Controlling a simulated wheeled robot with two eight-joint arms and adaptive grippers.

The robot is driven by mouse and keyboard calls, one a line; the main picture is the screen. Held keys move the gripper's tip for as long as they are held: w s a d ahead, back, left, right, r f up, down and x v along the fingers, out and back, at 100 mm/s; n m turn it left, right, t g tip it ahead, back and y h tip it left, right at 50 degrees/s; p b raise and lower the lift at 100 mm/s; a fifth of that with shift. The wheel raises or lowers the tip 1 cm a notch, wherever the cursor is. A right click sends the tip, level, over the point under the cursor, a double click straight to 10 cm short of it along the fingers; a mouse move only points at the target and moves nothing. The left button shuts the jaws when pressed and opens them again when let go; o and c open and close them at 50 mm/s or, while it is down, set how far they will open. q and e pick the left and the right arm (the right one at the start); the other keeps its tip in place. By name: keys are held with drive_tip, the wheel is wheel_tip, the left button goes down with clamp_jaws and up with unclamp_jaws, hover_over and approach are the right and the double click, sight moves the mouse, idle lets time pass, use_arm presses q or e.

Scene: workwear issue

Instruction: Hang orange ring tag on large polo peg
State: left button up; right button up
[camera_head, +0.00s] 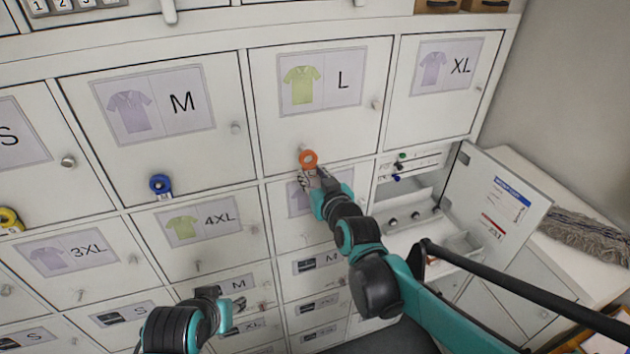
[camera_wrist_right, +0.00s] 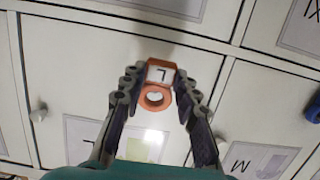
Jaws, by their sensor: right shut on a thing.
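The orange ring tag (camera_head: 308,159) is in front of the lower part of the large polo door (camera_head: 355,118), which bears a green shirt picture and an L. My right gripper (camera_head: 313,180) is shut on the tag. In the right wrist view the tag (camera_wrist_right: 156,74) sits between the fingertips, its white L label and round ring facing the camera. The large polo peg is mostly hidden behind the ring; I cannot tell whether the ring is around it. My left gripper (camera_head: 236,303) is low in front of the small lower doors; its finger opening is unclear.
A blue ring tag (camera_head: 160,184) hangs on the M door and a yellow one (camera_head: 9,218) on the S door. Door knobs (camera_head: 376,104) stick out. At right, an open door (camera_head: 497,205) stands beside an open compartment with small tags.

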drive_tip(key=shift+x, duration=1.1)
drive_tip(key=shift+w+a+b, duration=0.2)
drive_tip(key=shift+w+b, duration=0.45)
drive_tip(key=shift+w, duration=0.05)
drive_tip(key=o, duration=0.9)
